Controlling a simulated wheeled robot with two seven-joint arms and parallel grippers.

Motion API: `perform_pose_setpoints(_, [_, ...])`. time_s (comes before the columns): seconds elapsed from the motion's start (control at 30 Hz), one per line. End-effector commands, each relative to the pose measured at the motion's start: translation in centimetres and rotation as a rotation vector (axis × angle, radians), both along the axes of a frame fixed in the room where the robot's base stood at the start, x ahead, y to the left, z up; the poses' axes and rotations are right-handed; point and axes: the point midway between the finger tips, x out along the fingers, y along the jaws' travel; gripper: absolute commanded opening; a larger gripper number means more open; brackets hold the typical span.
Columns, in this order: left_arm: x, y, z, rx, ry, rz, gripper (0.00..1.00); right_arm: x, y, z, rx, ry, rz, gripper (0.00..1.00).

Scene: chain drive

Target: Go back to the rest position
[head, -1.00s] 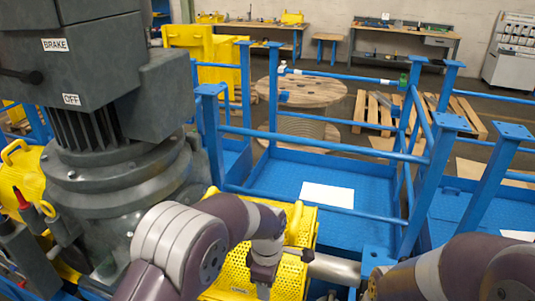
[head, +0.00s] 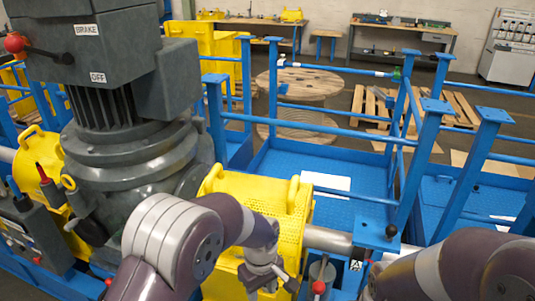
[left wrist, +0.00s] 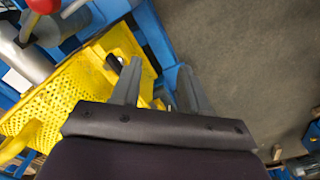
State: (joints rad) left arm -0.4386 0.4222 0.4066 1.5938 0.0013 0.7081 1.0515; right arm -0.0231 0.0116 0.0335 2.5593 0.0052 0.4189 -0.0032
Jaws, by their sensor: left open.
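My left gripper (head: 272,279) is beside the front of the yellow perforated guard (head: 245,228) in the head view. In the left wrist view the left gripper (left wrist: 160,85) is open, with nothing between its two grey fingers. The yellow guard (left wrist: 85,85) lies beyond and to the left of the fingers there. I cannot tell whether the gripper touches it. My right arm comes in at the lower right of the head view, and its gripper is out of the frame.
The grey brake motor (head: 130,140) with its red-knobbed lever (head: 15,43) stands at the left. A red-knobbed lever (head: 318,287) is just right of my left gripper. Blue railings (head: 300,148) enclose the platform behind. Open grey floor (left wrist: 250,70) fills the wrist view's right side.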

Motion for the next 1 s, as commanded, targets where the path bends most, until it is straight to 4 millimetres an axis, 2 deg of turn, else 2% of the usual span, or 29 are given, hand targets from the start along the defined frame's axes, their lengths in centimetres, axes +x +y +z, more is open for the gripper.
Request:
perform_pose_setpoints(0.17, [-3.3,4.0,-1.4,0.0,-0.005,-0.367,0.45,0.0,0.0,-2.1,0.0,0.0,0.0,0.64])
perform_pose_setpoints(0.3, [-7.6,9.2,-2.8,0.004,-0.03,-0.665,0.45,-0.1,0.0,-5.2,0.0,0.0,0.0,0.64])
perform_pose_setpoints(0.4, [-11.4,13.0,-4.0,0.015,-0.056,-0.765,0.45,-0.1,0.0,-7.8,0.0,0.001,0.0,0.64])
perform_pose_setpoints(0.5, [-14.2,15.7,-5.0,0.025,-0.079,-0.692,0.45,-0.1,0.0,-10.0,0.0,0.001,0.0,0.64])
perform_pose_setpoints(0.63, [-13.7,17.0,-4.3,0.039,-0.114,-0.635,0.45,-0.1,0.0,-10.2,0.0,0.0,0.0,0.64])
perform_pose_setpoints(1.0, [-13.7,16.9,-4.1,0.037,-0.109,-0.634,0.45,-0.1,0.0,-9.9,0.0,0.0,0.0,0.64])
